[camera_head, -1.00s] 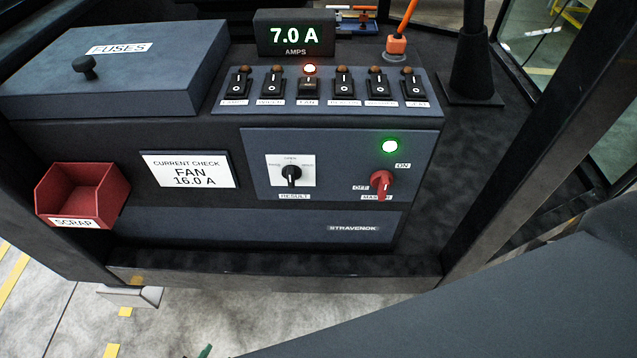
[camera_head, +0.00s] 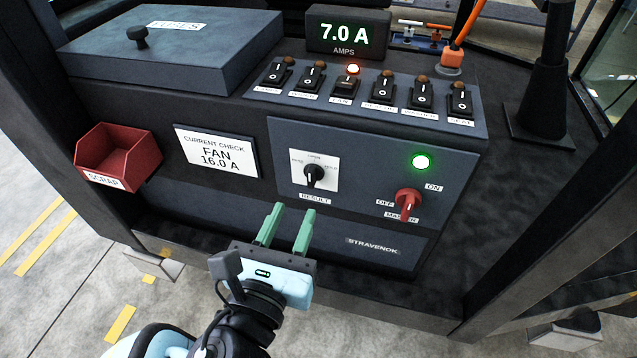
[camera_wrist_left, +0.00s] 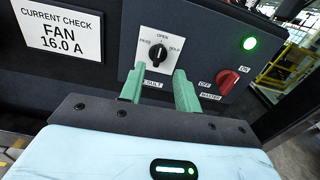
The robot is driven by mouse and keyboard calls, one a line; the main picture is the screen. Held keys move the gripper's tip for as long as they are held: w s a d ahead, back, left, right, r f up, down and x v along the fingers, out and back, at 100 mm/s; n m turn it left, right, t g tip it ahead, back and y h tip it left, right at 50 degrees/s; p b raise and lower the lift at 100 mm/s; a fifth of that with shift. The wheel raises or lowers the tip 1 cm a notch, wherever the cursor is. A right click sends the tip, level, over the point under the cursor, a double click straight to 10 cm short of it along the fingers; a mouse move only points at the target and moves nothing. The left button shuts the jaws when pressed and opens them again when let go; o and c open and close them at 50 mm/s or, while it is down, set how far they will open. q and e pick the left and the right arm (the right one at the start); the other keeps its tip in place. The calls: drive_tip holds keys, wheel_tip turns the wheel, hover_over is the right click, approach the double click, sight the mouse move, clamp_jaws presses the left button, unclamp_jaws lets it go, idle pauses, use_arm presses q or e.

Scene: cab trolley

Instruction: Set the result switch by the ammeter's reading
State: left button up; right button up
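The ammeter (camera_head: 346,35) reads 7.0 A on its lit display. The card (camera_head: 215,150) says CURRENT CHECK, FAN 16.0 A. The result switch (camera_head: 314,175) is a black knob on a white plate, its white mark close to upright; the wrist view shows the knob (camera_wrist_left: 158,54) too, with OPEN above it, a partly legible label at left and HOLD at right. My left gripper (camera_head: 289,212) is open and empty, its green fingers just below and in front of the result switch, apart from it. The fingers also show in the wrist view (camera_wrist_left: 158,82). My right gripper is out of view.
The red master switch (camera_head: 408,203) sits right of the result switch, under a lit green lamp (camera_head: 421,162). A row of rocker switches lies above; the fan switch (camera_head: 346,86) has its lamp lit. A red scrap bin (camera_head: 118,157) hangs at left.

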sight(310, 175)
use_arm(q)
drive_tip(key=shift+x, duration=3.95)
drive_tip(key=shift+r, duration=0.2)
drive_tip(key=shift+c, duration=0.3)
clamp_jaws()
